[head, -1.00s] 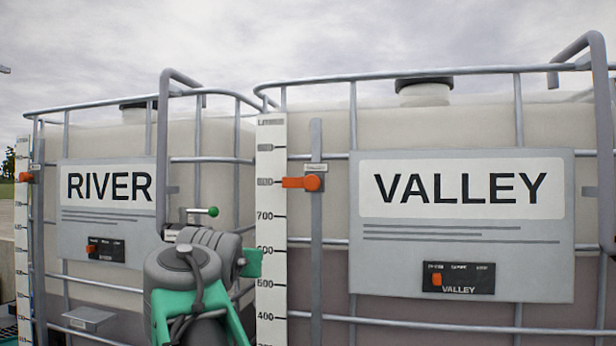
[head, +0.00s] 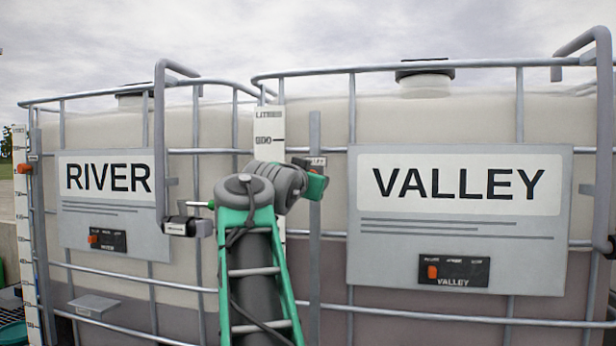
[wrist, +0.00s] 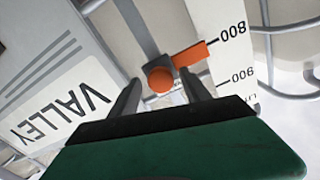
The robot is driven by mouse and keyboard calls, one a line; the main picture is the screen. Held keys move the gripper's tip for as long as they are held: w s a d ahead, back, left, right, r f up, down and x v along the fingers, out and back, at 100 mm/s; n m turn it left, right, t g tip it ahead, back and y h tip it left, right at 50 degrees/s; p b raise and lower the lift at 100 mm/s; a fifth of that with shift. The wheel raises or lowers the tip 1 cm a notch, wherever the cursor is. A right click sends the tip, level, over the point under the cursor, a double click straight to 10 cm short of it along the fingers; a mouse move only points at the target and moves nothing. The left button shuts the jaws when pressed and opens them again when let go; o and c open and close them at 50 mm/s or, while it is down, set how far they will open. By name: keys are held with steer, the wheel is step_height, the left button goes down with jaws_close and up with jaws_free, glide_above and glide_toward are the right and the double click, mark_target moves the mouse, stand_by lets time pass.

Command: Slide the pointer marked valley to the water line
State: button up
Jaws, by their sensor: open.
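The valley pointer is an orange flag with a round knob (wrist: 161,78) on a grey upright rail (head: 315,240). In the wrist view its tip lies by the 800 mark of the white litre scale (wrist: 232,45). My gripper (wrist: 159,80) is open, with one finger on each side of the knob; contact cannot be told. In the head view my arm hides the pointer and much of the scale. The VALLEY tank (head: 330,130) shows a darker liquid below a pale upper part, its line at about the label plate's lower half.
The VALLEY label plate (head: 460,240) is right of the rail, with a small orange switch (head: 432,272). The RIVER tank (head: 215,130) stands at left with its own scale (head: 20,200) and orange pointer (head: 24,168). Metal cage bars (head: 420,70) surround both tanks.

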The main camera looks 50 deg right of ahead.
steer(key=shift+c, duration=0.3)
jaws_close()
stand_by(0.6)
